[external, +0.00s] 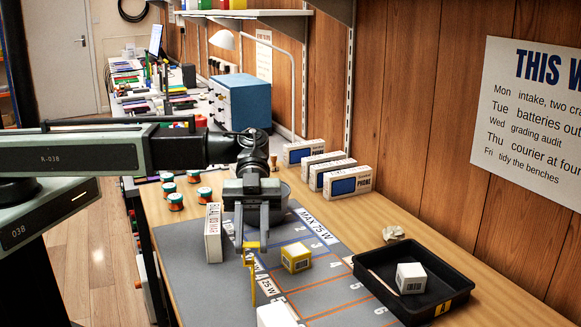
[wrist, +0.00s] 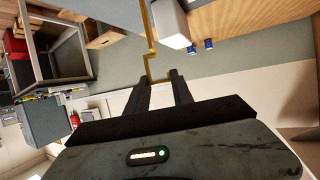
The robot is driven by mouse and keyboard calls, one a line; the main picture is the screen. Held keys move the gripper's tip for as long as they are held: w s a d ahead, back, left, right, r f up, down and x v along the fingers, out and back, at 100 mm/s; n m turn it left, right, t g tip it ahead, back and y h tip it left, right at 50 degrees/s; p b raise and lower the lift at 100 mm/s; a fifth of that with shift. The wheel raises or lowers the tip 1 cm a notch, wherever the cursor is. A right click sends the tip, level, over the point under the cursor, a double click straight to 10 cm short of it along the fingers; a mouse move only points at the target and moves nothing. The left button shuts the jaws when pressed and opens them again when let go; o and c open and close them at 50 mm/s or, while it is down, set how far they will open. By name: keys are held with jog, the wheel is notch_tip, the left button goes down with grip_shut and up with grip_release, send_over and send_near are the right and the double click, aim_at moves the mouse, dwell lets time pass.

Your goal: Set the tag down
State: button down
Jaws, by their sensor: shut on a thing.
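My gripper (external: 252,244) is above the grey mat (external: 190,275), pointing down. It is shut on a thin yellow bent strip, apparently the tag (external: 253,288). The strip hangs down below the fingertips, close over the mat. In the wrist view the yellow tag (wrist: 149,50) runs up from between the fingertips of my gripper (wrist: 158,79). No writing on it can be read. I cannot tell whether its lower end touches the mat.
A yellow block (external: 296,258) sits on the mat just right of my gripper. A white box (external: 213,233) stands upright to the left, another white box (external: 275,316) in front. A black tray (external: 440,313) holds a white cube (external: 410,278). Phone boxes (external: 345,181) stand behind.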

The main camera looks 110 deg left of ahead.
aim_at(252, 260)
notch_tip(252, 260, down, 4)
jog(key=b, duration=0.4)
jog(key=shift+f, duration=0.15)
jog(key=shift+r, duration=0.25)
jog(key=shift+f, duration=0.15)
jog(key=c, duration=1.1)
grip_release()
jog(key=shift+r+p, duration=0.25)
jog(key=shift+p, duration=0.05)
jog(key=p+v, duration=0.4)
jog(key=v, duration=0.8)
